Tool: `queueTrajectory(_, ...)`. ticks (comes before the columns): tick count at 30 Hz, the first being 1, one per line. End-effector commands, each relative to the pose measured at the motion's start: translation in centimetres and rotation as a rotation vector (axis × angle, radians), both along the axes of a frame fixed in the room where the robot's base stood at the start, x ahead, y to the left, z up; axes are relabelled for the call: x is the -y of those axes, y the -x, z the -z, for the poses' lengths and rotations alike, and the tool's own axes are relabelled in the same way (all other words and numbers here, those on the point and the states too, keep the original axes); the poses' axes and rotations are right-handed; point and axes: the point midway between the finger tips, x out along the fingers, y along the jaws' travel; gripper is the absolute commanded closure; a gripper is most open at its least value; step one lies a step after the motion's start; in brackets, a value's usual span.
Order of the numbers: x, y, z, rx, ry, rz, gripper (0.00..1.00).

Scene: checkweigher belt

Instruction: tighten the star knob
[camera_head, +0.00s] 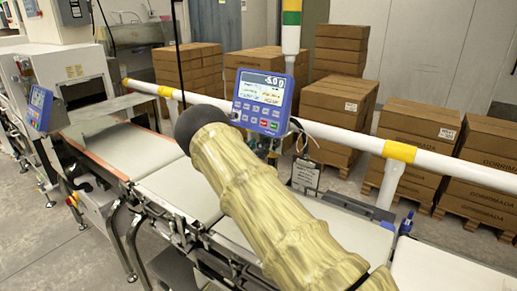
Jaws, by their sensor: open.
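I cannot make out the star knob for certain in this view. A small blue part (406,224) stands by the guard rail's post at the right, too small to tell whether it is a knob. A blue display unit (262,102) with a lit screen and buttons stands above the belt, with dark bracket parts and cables below it. My arm reaches up from the lower edge across the middle and hides part of the belt and the unit's lower left. My gripper is not in view.
Pale conveyor belts (185,185) run from left to lower right. A white guard rail (340,138) with yellow bands runs behind them. A tag (306,173) hangs below the rail. Stacked cartons (338,105) on pallets stand beyond. Open floor (60,255) lies at the lower left.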

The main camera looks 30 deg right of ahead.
Motion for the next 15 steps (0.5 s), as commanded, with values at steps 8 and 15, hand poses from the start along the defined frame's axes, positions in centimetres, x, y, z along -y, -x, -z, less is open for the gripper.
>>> queueTrajectory(8,-0.01,0.01,-0.02,0.000,0.000,0.000,0.64)
queueTrajectory(15,-0.02,0.02,0.00,0.000,0.000,0.000,0.87)
